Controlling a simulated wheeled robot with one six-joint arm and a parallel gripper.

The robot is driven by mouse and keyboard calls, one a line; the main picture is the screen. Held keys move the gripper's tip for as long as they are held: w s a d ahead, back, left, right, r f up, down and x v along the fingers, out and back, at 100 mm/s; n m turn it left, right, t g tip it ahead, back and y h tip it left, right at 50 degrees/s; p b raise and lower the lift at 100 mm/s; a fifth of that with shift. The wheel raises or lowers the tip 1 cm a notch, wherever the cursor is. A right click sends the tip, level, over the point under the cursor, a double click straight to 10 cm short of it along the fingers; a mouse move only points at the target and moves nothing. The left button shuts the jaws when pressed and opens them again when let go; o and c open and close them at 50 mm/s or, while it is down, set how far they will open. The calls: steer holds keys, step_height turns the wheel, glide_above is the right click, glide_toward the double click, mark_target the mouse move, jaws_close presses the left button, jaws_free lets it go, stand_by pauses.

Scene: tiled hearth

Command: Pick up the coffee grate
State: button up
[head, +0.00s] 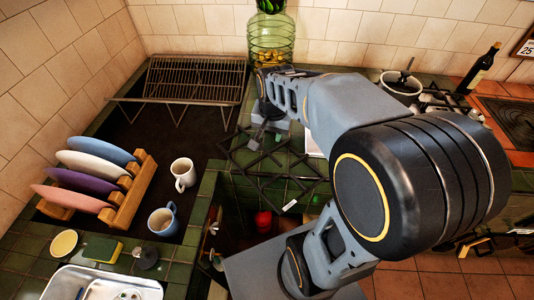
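A black metal grate (262,181) of crossed bars lies on the green tiled counter in the middle of the head view. It partly overhangs a dark opening at the counter's front. I take it for the coffee grate, though no label shows this. My gripper (262,137) points down over the grate's far side, with grey fingers close to the tiles. I cannot tell whether the fingers touch the grate or are apart. My arm covers part of the area to the right.
A wire rack (195,82) stands at the back left. A plate holder (130,195) with several plates, a white mug (183,174) and a blue mug (163,221) stand at left. A green glass jar (271,40) is behind my gripper; a pot (401,84) and bottle (478,72) are at right.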

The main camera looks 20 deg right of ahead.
mark_target(274, 149)
steer(key=w+d+f+m+g, duration=0.2)
steer(key=w+d+f+m, duration=0.35)
steer(key=w+m, duration=0.2)
steer(key=f, duration=0.4)
steer(key=f+p, duration=0.1)
steer(key=f, duration=0.3)
steer(key=shift+w+a, duration=0.15)
steer(key=shift+w, duration=0.05)
steer(key=shift+s+f+p, duration=0.15)
steer(key=shift+f+p, duration=0.1)
steer(key=shift+f, duration=1.4)
steer(key=shift+s+f+p, duration=0.15)
steer(key=shift+f+p, duration=0.1)
steer(key=shift+f, duration=1.4)
steer(key=shift+c, duration=0.2)
jaws_close()
steer(key=shift+r, duration=0.1)
